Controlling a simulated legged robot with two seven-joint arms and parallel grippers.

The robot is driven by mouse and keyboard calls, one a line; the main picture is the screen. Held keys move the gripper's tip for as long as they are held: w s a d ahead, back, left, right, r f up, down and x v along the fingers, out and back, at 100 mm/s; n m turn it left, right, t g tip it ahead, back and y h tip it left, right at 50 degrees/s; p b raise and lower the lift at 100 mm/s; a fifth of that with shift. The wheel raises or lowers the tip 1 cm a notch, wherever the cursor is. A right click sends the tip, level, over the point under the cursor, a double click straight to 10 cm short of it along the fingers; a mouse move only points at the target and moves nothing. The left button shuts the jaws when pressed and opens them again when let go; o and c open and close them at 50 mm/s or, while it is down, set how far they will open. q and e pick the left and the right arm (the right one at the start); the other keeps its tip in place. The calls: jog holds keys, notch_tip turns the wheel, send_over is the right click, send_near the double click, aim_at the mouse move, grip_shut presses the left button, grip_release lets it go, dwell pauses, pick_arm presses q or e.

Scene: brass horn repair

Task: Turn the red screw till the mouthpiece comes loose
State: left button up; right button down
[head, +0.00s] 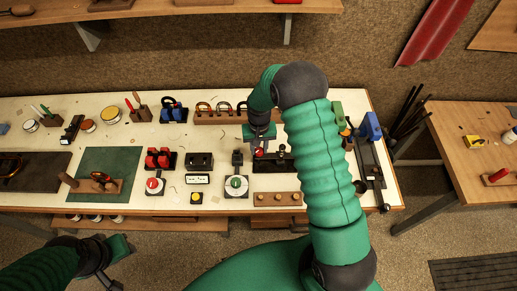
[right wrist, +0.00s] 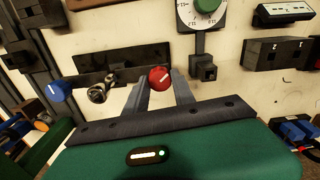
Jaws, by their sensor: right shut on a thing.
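The red screw (right wrist: 160,79) has a round head with a pale line across it and sits between the two fingers of my right gripper (right wrist: 159,88). That gripper is shut on it. In the head view my right gripper (head: 260,147) reaches down to the black fixture (head: 272,165) on the bench, and a bit of red shows under it. A shiny metal piece (right wrist: 98,94), perhaps the mouthpiece, lies left of the fingers in the right wrist view, at the fixture. My left gripper (head: 98,262) is low at the left, away from the bench; its jaws are unclear.
A blue knob (right wrist: 57,91) is left of the metal piece. A green dial (head: 236,183) and a red dial (head: 154,184) stand along the bench front. A green mat (head: 105,165) lies at left.

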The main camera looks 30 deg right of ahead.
jog(key=m, duration=0.5)
jog(key=shift+s+m+b, duration=0.1)
jog(key=shift+m+b, duration=0.2)
jog(key=shift+b, duration=0.1)
jog(key=m, duration=0.3)
jog(key=shift+a+m, duration=0.1)
jog(key=shift+m, duration=1.4)
jog(key=c, duration=1.4)
grip_release()
jog(key=o, duration=0.3)
jog(key=shift+a, duration=0.15)
jog(key=shift+o, duration=0.2)
